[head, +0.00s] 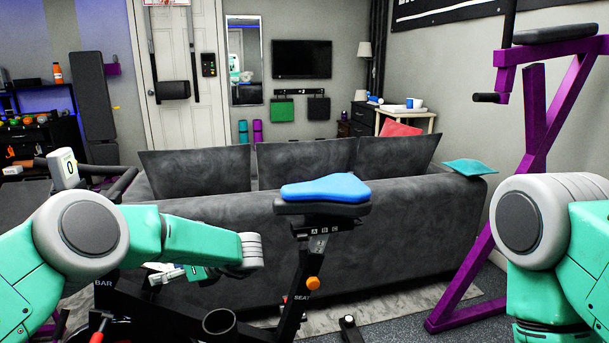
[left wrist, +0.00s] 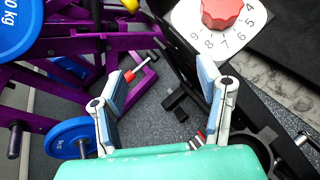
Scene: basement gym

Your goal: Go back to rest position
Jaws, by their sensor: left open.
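My left arm comes in from the left in the head view, bent in front of the exercise bike. My left gripper (head: 168,273) shows low behind the forearm, partly hidden by it. In the left wrist view the left gripper (left wrist: 162,78) has its two fingers spread wide, with nothing between them but floor and bike parts beyond. My right arm (head: 545,225) shows at the right edge of the head view, bent; its gripper is out of the picture.
The exercise bike seat (head: 325,188) with a blue top stands just ahead. A grey sofa (head: 400,240) is behind it. A purple rack (head: 480,265) stands at right. A white dial (left wrist: 238,42) with a red knob is close to the left gripper; blue weight plates (left wrist: 72,137) lie beyond.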

